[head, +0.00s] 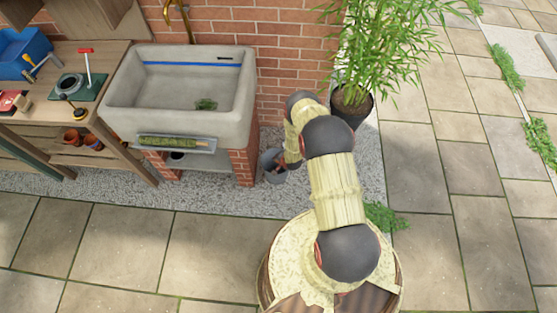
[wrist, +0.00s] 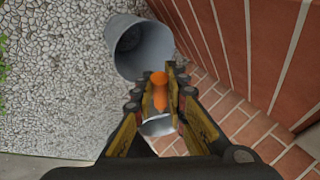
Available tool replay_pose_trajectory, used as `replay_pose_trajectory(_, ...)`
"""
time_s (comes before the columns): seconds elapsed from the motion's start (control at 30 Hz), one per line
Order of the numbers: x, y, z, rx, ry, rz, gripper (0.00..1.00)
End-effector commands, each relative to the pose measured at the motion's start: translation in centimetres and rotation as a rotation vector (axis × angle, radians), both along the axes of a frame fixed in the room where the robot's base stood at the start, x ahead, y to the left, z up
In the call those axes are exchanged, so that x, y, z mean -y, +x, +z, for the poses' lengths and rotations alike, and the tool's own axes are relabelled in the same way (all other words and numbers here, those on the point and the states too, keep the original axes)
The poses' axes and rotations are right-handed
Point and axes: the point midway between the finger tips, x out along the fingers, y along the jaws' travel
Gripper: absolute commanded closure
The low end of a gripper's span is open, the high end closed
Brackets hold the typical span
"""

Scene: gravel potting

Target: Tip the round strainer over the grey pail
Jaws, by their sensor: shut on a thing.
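The grey pail (head: 274,178) stands on the gravel just right of the sink's brick leg. In the wrist view the pail (wrist: 143,50) lies beyond my fingertips, with its dark mouth showing. My gripper (wrist: 160,94) is shut on an orange handle-like part, which I take to be the handle of the round strainer (wrist: 159,82). A pale grey curved piece (wrist: 158,126) shows below it between the fingers. The strainer's bowl and anything in it cannot be made out clearly. In the head view my arm reaches to the pail and hides most of the gripper.
The concrete sink (head: 180,118) stands on brick legs (head: 244,158) left of the pail. A potted bamboo (head: 350,105) is at the right. A wooden bench (head: 40,115) with tools is at the far left. Open paving (head: 130,240) lies in front.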

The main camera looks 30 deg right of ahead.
Motion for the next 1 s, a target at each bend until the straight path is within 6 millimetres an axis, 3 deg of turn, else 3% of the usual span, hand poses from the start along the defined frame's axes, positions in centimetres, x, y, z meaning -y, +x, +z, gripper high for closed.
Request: replay_pose_trajectory(1.0,0.0,0.0,2.1,-0.21,-0.261,-0.001,1.0)
